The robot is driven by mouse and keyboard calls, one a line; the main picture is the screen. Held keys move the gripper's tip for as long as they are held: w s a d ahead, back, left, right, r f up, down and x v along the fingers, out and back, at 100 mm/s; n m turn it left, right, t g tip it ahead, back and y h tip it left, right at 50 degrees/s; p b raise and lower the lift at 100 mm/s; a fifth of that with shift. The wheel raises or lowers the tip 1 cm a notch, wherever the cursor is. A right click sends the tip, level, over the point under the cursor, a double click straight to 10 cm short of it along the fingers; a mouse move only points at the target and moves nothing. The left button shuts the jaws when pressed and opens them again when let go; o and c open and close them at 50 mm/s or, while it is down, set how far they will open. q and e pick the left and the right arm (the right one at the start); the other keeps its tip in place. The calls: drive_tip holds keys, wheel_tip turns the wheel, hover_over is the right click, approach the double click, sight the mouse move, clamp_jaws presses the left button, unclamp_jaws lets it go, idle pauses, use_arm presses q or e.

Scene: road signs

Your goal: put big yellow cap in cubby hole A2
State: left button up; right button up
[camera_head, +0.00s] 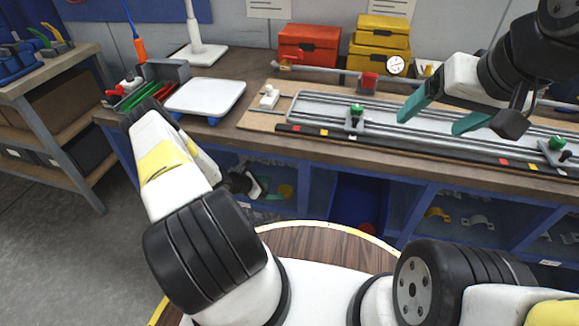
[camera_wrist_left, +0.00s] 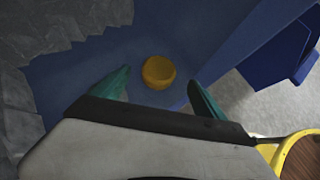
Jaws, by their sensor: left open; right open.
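The yellow cap (camera_wrist_left: 158,72) lies on the blue floor of a cubby, between and beyond the teal fingers of my left gripper in the left wrist view. It also shows as a yellow-orange round thing (camera_head: 285,191) in the head view. My left gripper (camera_head: 262,186) is open and empty, reaching into the cubby under the bench at centre left; its fingers are hard to make out there. A gap shows between the fingers and the cap. My right gripper (camera_head: 438,114) is open and empty above the bench rail. No A2 label is readable.
The bench (camera_head: 262,135) overhangs the row of blue cubbies. A deep blue cubby (camera_head: 357,200) with a red item is right of the left gripper; the cubby further right holds a yellow bracket (camera_head: 437,213) and a grey one (camera_head: 477,221). Grey jagged material edges the wrist view.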

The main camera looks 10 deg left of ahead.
use_arm(q)
drive_tip(key=v, duration=0.4)
